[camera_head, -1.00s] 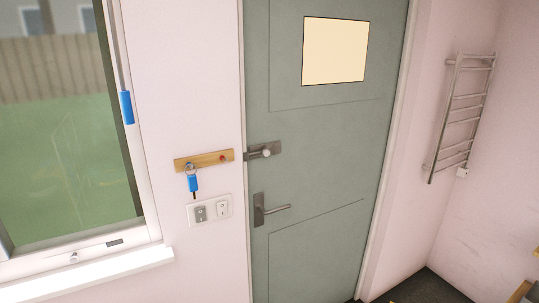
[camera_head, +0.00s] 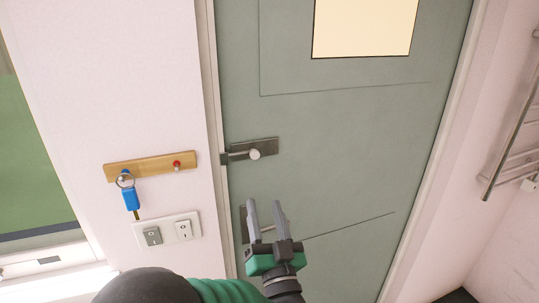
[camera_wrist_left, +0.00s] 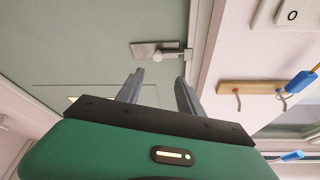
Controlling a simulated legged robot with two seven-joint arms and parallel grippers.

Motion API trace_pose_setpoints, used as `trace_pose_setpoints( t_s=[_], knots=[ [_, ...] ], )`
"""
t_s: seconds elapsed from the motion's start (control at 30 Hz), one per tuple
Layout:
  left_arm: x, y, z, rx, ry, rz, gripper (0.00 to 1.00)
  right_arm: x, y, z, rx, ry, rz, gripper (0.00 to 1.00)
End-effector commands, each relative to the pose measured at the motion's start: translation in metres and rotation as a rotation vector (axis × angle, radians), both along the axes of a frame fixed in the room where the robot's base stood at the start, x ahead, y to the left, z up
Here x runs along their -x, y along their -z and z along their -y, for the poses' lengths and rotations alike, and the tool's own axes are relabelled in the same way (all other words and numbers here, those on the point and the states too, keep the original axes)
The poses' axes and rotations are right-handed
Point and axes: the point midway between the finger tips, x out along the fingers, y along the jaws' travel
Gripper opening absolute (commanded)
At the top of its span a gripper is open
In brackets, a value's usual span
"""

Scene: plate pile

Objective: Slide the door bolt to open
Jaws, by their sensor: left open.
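The door bolt (camera_head: 254,153) is a grey metal plate with a round pale knob on the green-grey door (camera_head: 330,130). Its left end reaches the catch at the door frame. It also shows in the left wrist view (camera_wrist_left: 158,52), beyond my fingers. My left gripper (camera_head: 264,206) is open and empty, below the bolt and apart from it, fingers pointing up. Its fingers show in the left wrist view (camera_wrist_left: 158,82). In the head view it covers most of the door handle (camera_head: 243,222). My right gripper is not in view.
A wooden key rack (camera_head: 150,166) with a blue-tagged key (camera_head: 131,199) hangs on the wall left of the door. Light switches (camera_head: 167,230) sit below it. A towel rail (camera_head: 515,140) is at the right. The door face around the bolt is clear.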

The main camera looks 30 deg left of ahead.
Motion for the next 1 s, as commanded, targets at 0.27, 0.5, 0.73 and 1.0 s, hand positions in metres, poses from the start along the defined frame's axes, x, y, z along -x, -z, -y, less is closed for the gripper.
trace_pose_setpoints(
  t_s=[0.27, 0.5, 0.73, 1.0],
  knots=[
    [-0.055, -0.027, -0.045, 0.000, -0.002, -0.005, 0.44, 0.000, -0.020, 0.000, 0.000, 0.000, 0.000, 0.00],
    [-0.092, -0.048, -0.080, 0.001, 0.002, -0.003, 0.44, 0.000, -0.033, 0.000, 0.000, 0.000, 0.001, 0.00],
    [-0.108, -0.053, -0.093, 0.001, 0.004, -0.005, 0.44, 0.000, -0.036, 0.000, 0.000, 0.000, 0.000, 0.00],
    [-0.108, -0.053, -0.093, 0.001, 0.005, -0.004, 0.38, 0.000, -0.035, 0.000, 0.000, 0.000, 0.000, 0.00]
  ],
)
